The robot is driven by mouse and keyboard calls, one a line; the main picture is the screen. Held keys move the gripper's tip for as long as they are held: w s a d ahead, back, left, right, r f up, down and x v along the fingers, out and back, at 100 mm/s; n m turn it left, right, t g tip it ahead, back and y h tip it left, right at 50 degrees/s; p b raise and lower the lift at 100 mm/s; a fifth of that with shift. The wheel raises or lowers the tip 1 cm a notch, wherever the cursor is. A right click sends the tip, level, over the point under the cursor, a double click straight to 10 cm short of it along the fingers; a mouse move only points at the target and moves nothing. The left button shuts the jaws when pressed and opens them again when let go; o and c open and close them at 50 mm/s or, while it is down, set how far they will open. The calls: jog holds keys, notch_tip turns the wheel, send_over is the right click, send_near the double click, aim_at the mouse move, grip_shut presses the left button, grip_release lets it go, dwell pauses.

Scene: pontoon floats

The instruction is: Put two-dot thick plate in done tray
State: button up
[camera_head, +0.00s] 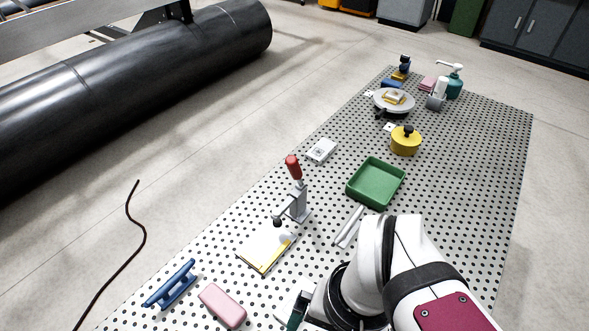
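A green open tray (360,198) lies empty in the middle of the perforated table; no label is readable on it. A pale plate with yellow edges (265,250) lies by the red-handled toggle clamp (297,200), the clamp's arm reaching over it. A small plate-like piece (393,97) sits on a round grey stand (380,104) farther back. I cannot make out dots on either piece, so I cannot tell which is the two-dot thick plate.
A blue cleat (171,285) and the pink block (222,306) lie at the front left. A yellow lidded pot (405,142), a light grey box (321,150) and a teal pump bottle (454,82) stand farther back. The table's right side is clear.

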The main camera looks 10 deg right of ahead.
jog(key=n+t+h, duration=0.2)
jog(key=n+h, duration=0.2)
jog(key=n, duration=2.8)
send_near(294, 298)
jog(key=f, duration=0.1)
jog(key=d+f, duration=0.1)
jog(key=f, duration=0.1)
jog(key=shift+s+d+n, duration=0.3)
jog(key=shift+s, duration=0.05)
jog(key=shift+x, duration=2.7)
jog(key=shift+w+a, duration=0.1)
grip_shut()
